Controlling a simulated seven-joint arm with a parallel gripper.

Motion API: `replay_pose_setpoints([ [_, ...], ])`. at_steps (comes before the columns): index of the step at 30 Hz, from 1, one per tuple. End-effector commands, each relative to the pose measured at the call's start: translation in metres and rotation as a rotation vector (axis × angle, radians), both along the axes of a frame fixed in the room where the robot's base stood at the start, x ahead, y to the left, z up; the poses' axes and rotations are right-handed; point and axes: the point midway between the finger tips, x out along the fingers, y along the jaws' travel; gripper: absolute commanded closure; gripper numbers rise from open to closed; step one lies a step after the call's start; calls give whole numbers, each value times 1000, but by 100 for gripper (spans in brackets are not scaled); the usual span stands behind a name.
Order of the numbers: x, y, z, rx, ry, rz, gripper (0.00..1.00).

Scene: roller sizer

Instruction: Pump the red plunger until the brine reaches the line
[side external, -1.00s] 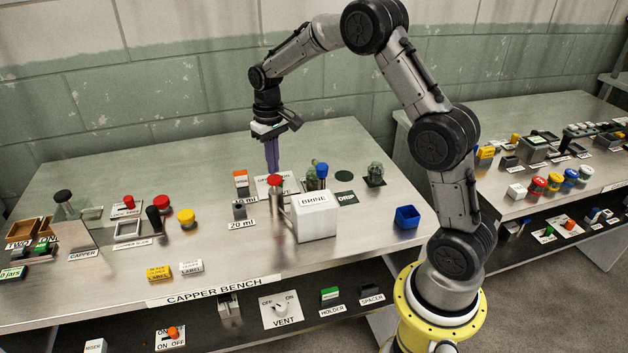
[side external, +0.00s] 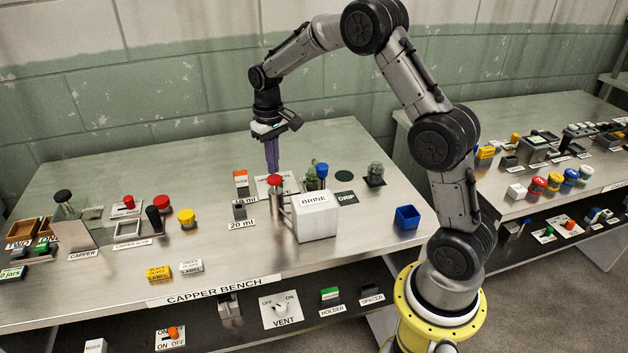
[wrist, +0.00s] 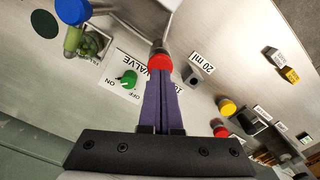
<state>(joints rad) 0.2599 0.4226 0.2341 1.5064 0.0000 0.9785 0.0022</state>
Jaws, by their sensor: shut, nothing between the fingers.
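The red plunger (side external: 275,181) stands upright beside the white box labelled BRINE (side external: 315,217). Its red cap also shows in the wrist view (wrist: 160,63), just beyond my fingertips. My gripper (side external: 273,169) points down with its purple fingers shut and empty, its tips at or just above the cap. I cannot tell if they touch it. A greenish jar (side external: 312,182) stands behind the box, close to a blue cap (side external: 321,169); the jar also shows in the wrist view (wrist: 74,40). I cannot make out a line or the brine level.
A green valve knob (wrist: 129,78) sits on a VALVE plate near the plunger. Small blocks, one by the 20 ml label (side external: 241,225), stand to the left. A blue bin (side external: 407,217) and a second jar (side external: 375,174) are to the right.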

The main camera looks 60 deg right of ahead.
Motion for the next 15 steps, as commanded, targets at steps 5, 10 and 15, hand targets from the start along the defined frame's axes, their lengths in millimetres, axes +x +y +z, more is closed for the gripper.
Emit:
replay_pose_setpoints([
  [5, 0, 0, -1, 0, 0, 0, 100],
  [10, 0, 0, -5, 0, 1, 0, 100],
  [15, 0, 0, -10, 1, 2, 0, 100],
])
